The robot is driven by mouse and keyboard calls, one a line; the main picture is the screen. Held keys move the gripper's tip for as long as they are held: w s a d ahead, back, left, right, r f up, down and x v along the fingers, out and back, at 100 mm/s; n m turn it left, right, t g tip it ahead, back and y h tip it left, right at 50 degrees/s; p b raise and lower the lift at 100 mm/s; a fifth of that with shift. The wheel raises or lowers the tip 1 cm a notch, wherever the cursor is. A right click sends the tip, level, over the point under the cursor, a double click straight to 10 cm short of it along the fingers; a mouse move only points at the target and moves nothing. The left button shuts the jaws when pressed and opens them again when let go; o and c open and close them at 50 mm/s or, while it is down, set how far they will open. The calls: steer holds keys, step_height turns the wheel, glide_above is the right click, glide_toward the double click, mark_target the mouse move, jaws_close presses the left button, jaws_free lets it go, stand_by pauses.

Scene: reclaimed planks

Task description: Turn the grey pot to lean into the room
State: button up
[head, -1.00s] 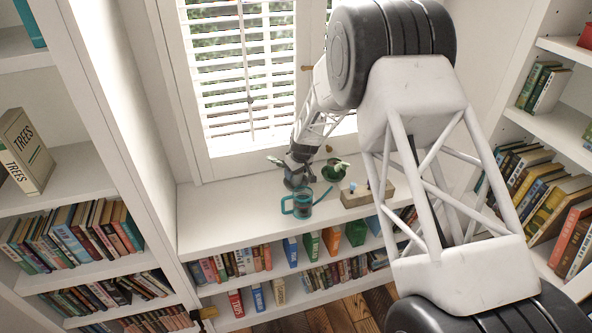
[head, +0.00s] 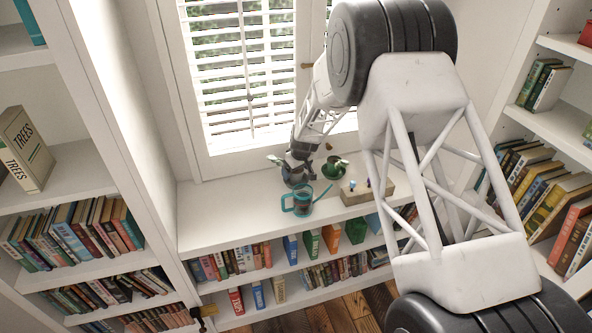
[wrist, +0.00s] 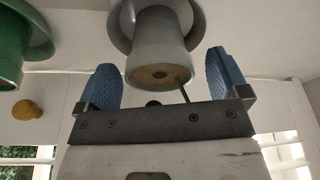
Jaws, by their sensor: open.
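The grey pot (wrist: 160,45) shows large in the wrist view, where the scene appears upside down. Its wider grey saucer or rim is at the top, and a brown face with a thin green stem is toward me. My gripper (wrist: 161,82) is open, with one blue fingertip on either side of the pot's near end and visible gaps to both. In the head view my gripper (head: 300,160) is at the grey pot (head: 292,178) on the sill shelf and partly covers it. A leaf shows at its left.
A green pot (head: 336,168) stands just right of the grey one; it also shows in the wrist view (wrist: 10,45). A teal watering can (head: 298,203) stands close in front. A wooden box (head: 352,198) is to the right. The window is behind, and the shelf's left is clear.

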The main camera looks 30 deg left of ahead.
mark_target(301, 173)
steer(key=shift+v, duration=3.85)
steer(key=shift+r, duration=0.1)
steer(key=shift+d+r, duration=0.2)
steer(key=shift+d, duration=0.1)
steer(key=s+d+r+m+t, duration=0.1)
steer(key=s+d+r+m, duration=0.15)
steer(key=d+r, duration=0.95)
steer(key=s+d+r+m, duration=0.2)
steer(key=s+d+r, duration=0.2)
steer(key=d+r, duration=0.85)
steer(key=s+d+r+m+h, duration=0.1)
steer(key=s+d+r+m, duration=0.1)
steer(key=s+d, duration=0.6)
steer(key=s+d+r+m, duration=0.2)
steer(key=s+d, duration=0.3)
steer(key=d, duration=0.6)
steer(key=s+d+m, duration=0.1)
steer(key=s+d, duration=0.4)
steer(key=s, duration=0.3)
steer(key=s+d+m+h, duration=0.1)
steer(key=s+d+m, duration=0.1)
steer(key=s+d, duration=0.3)
steer(key=s+d+m+h, duration=0.1)
steer(key=s+d, duration=0.4)
steer(key=s, duration=0.6)
steer(key=shift+s+d+m, duration=0.3)
steer(key=shift+m, duration=0.05)
